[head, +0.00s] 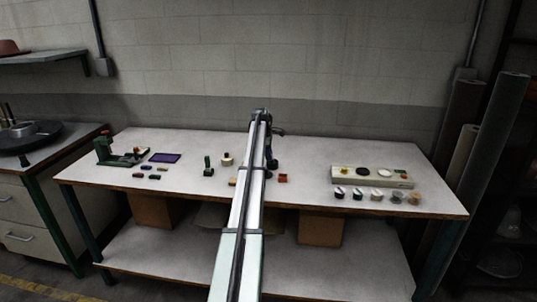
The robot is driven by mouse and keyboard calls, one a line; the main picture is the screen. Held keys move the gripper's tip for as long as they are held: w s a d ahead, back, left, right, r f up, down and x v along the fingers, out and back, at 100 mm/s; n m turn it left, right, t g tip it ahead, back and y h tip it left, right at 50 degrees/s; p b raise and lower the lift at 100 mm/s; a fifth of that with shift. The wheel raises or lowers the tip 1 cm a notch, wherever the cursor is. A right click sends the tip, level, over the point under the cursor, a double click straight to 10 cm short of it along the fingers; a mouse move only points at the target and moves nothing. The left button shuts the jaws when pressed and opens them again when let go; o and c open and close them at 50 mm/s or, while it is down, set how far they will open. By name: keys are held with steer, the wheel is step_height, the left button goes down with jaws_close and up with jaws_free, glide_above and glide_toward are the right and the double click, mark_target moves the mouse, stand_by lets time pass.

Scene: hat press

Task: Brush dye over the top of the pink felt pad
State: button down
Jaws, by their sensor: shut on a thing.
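My arm reaches out over the table, and my gripper (271,160) hangs at its far end, dark and small, low over the middle of the table. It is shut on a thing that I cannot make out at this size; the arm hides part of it. A small orange-red piece (282,178) lies just right of the gripper. I cannot pick out a pink felt pad for sure. A pale board (345,180) at the right bears a black disc (363,171) and a whitish disc (384,172). Several small pots (376,196) stand in a row before it.
At the left of the table (320,152) are a green press-like tool (104,153), a purple mat (165,157) and several small dark blocks (154,177). The table's back middle is clear.

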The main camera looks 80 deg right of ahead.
steer(key=shift+s+d+v, duration=0.2)
steer(key=shift+v, duration=0.95)
steer(key=shift+s+d+v, duration=0.15)
steer(key=shift+d+v, duration=0.05)
steer(key=shift+v, duration=0.9)
steer(key=shift+s+d+v, duration=0.2)
steer(key=shift+v, duration=0.95)
steer(key=shift+r, duration=0.2)
